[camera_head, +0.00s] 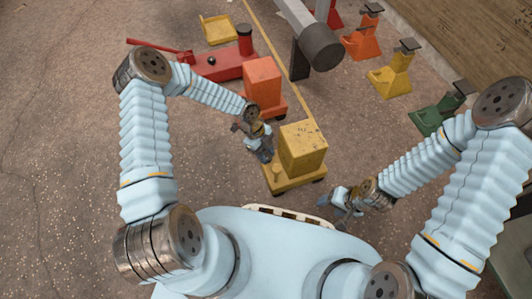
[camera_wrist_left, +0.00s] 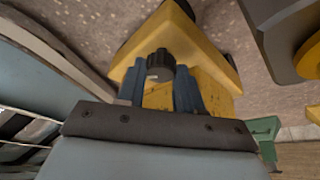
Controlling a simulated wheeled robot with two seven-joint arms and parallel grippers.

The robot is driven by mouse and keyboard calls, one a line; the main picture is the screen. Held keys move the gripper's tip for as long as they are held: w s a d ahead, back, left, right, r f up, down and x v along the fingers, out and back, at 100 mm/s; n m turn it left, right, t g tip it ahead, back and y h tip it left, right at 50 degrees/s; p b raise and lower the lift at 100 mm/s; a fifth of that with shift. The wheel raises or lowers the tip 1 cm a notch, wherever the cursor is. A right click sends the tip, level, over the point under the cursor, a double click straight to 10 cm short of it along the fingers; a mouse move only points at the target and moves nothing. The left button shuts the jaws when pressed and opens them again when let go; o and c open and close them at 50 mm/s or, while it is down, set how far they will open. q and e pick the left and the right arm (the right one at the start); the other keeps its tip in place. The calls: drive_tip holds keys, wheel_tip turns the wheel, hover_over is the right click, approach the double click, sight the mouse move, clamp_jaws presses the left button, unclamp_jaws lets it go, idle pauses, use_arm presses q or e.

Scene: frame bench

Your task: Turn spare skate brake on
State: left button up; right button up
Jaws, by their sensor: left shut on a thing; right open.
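A yellow skate (camera_head: 302,177) with a yellow block on top stands on the floor in front of me; it also shows in the left wrist view (camera_wrist_left: 222,68). My left gripper (camera_head: 265,153) is at the left side of this skate. In the left wrist view its two blue fingers (camera_wrist_left: 160,92) are shut on a dark ribbed knob (camera_wrist_left: 160,62) on the skate. The head view hides the knob behind the gripper. I cannot tell the brake's setting. My right gripper (camera_head: 343,202) is open and empty, to the right of the skate's near end.
An orange-red skate (camera_head: 263,80) stands just behind the yellow one. A red jack (camera_head: 215,65) and a yellow tray (camera_head: 217,30) lie further back. Orange (camera_head: 363,40), yellow (camera_head: 392,78) and green (camera_head: 437,115) stands line the right. The floor at left is clear.

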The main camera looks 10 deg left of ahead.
use_arm(q)
drive_tip(key=shift+n, duration=0.3)
drive_tip(key=n+t+b, duration=0.1)
drive_tip(key=n, duration=0.1)
drive_tip(key=shift+s+f+n, duration=0.1)
drive_tip(key=shift+n, duration=0.2)
drive_tip(key=shift+n+t+b, duration=0.7)
drive_tip(key=shift+n+b, duration=0.3)
drive_tip(key=shift+n, duration=0.4)
drive_tip(key=shift+h, duration=0.3)
drive_tip(key=o, duration=1)
drive_tip(key=shift+o, duration=0.2)
drive_tip(key=p+v, duration=0.4)
drive_tip(key=v, duration=1)
